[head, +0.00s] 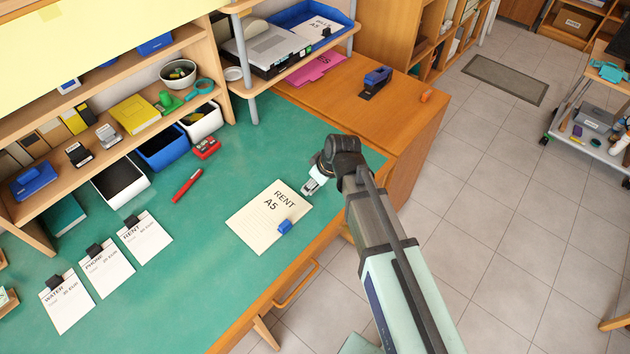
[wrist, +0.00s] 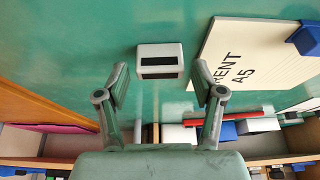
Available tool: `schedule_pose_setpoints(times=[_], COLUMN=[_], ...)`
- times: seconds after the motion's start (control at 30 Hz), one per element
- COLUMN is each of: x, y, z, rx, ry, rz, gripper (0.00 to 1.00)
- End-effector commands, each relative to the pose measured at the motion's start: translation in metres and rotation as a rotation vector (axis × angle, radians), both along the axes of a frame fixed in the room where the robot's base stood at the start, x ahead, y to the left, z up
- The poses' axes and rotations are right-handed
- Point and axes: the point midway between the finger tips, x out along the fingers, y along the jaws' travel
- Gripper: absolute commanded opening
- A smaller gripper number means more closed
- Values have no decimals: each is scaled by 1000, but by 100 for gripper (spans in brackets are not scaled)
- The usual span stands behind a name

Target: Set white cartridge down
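The white cartridge (wrist: 160,50), a small white block with a dark window, lies on the green desk in the wrist view, just beyond my fingertips. My gripper (wrist: 161,80) is open, with one finger on each side of the cartridge's line and a visible gap to both. In the head view my gripper (head: 315,182) is low over the desk, right of the RENT A5 paper (head: 262,232). The cartridge is hard to make out there among the fingers. The paper also shows in the wrist view (wrist: 250,60), beside the cartridge and apart from it.
A blue clip (head: 285,226) sits on the paper. Three clipped bill sheets (head: 105,268) lie at left. A red stapler-like item (head: 187,185) and bins (head: 160,150) stand toward the shelf. A wooden cabinet top (head: 350,100) adjoins the desk. Green desk (head: 200,255) is bare between the papers.

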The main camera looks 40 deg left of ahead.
Motion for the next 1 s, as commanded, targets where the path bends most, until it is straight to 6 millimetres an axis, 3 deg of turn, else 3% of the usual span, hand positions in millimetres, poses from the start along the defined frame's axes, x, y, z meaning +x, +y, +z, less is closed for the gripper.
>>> schedule_pose_setpoints(times=[0.47, 1.0], x=[0, -3], y=[-2, -36], z=[9, 88], rx=[1, 2], ry=[-1, -2], rz=[0, -1], gripper=[74, 74])
